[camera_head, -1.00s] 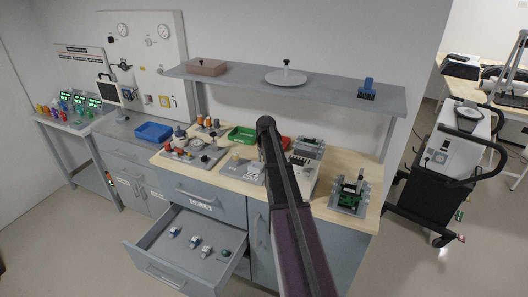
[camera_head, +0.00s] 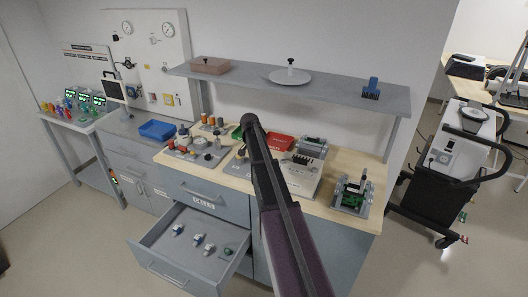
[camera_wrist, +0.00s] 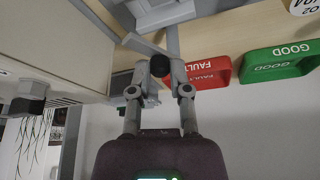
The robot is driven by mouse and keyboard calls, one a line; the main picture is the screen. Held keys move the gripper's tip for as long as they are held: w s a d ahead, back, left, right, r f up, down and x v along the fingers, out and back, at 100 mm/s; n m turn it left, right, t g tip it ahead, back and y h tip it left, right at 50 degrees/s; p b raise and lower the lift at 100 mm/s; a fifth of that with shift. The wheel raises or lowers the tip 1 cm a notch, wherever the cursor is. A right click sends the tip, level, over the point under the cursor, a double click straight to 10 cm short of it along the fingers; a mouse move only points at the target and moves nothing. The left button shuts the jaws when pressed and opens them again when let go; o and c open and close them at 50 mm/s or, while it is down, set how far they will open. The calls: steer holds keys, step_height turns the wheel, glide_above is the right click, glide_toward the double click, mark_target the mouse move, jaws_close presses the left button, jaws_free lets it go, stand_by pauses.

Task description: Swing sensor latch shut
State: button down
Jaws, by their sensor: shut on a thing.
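In the wrist view my gripper (camera_wrist: 159,72) has its two fingers closed around a round black knob (camera_wrist: 160,66). A short grey bar (camera_wrist: 146,45) runs beside the knob and looks joined to it; I take this as the sensor latch, though its far end is not clear. Behind it is the pale panel of a housing (camera_wrist: 70,40). In the head view my dark arm reaches over the bench and hides my gripper and the latch. The white-grey bench device (camera_head: 305,172) stands just right of the arm.
A red FAULT tray (camera_wrist: 208,73) and a green GOOD tray (camera_wrist: 280,62) lie close to my gripper. In the head view, a drawer (camera_head: 190,250) stands open below the bench. A green-board fixture (camera_head: 351,192) sits at the bench's right end. A shelf (camera_head: 330,92) overhangs the back.

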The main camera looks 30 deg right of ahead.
steer(key=m, duration=0.1)
steer(key=m+g, duration=0.1)
steer(key=m, duration=0.1)
steer(key=m+g, duration=0.1)
steer(key=m, duration=0.1)
steer(key=shift+w+a, duration=0.35)
steer(key=shift+w, duration=0.05)
steer(key=c, duration=0.6)
jaws_free()
steer(key=shift+s, duration=0.1)
